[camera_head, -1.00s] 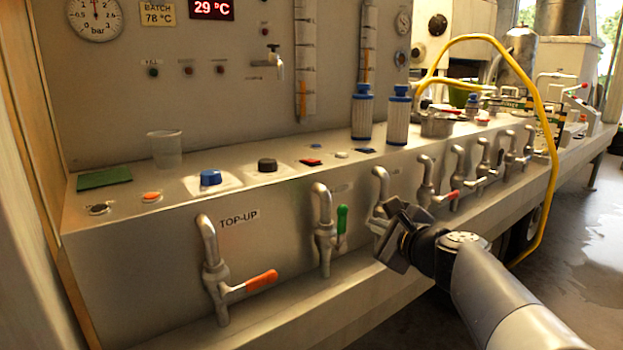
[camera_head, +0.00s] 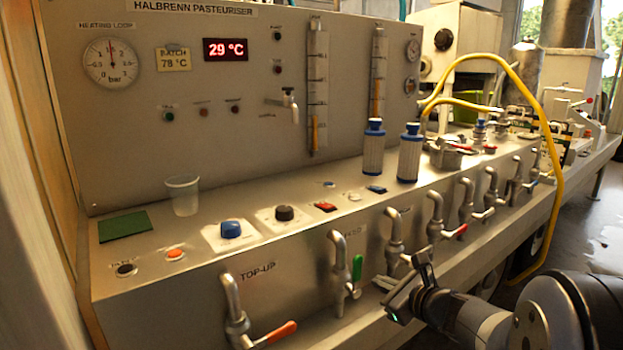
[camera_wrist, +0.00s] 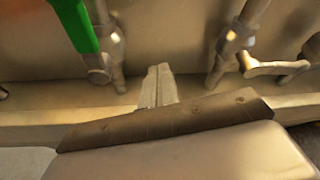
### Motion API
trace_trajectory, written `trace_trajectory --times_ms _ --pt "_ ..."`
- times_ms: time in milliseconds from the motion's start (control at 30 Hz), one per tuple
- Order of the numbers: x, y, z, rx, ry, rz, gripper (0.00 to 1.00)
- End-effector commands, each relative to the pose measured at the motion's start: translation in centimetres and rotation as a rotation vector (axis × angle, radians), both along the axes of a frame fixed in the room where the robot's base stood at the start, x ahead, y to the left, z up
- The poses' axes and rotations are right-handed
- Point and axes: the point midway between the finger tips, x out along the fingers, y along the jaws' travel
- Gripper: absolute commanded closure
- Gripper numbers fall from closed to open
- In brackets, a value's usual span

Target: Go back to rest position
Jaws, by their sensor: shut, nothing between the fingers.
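My gripper (camera_head: 405,284) is in front of the pasteuriser bench, at the lower right in the head view. It is near the green-handled tap (camera_head: 354,272) and the tap to its right (camera_head: 394,243). In the wrist view its closed fingers (camera_wrist: 158,86) point at the bench front, between the green handle (camera_wrist: 76,24) and a metal tap (camera_wrist: 232,45). The fingers are together with nothing between them. They appear apart from both taps.
The pasteuriser panel (camera_head: 230,140) stands behind the bench. The orange-handled tap (camera_head: 270,336) is at lower left. More taps line the front to the right, where a yellow hose (camera_head: 553,150) hangs down. A clear cup (camera_head: 183,194) and two blue-capped cylinders (camera_head: 373,148) stand on top.

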Motion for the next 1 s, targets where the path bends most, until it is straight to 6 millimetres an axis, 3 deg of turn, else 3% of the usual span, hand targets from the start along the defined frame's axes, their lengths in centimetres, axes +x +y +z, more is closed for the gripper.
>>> trace_trajectory --times_ms 533,667,1000 --pt "-0.2 0.2 -2.0 0.275 0.203 -0.002 1.0" --pt "-0.1 0.2 -3.6 0.27 0.197 -0.001 1.0" --pt "-0.1 0.2 -3.7 0.267 0.195 0.001 1.0"
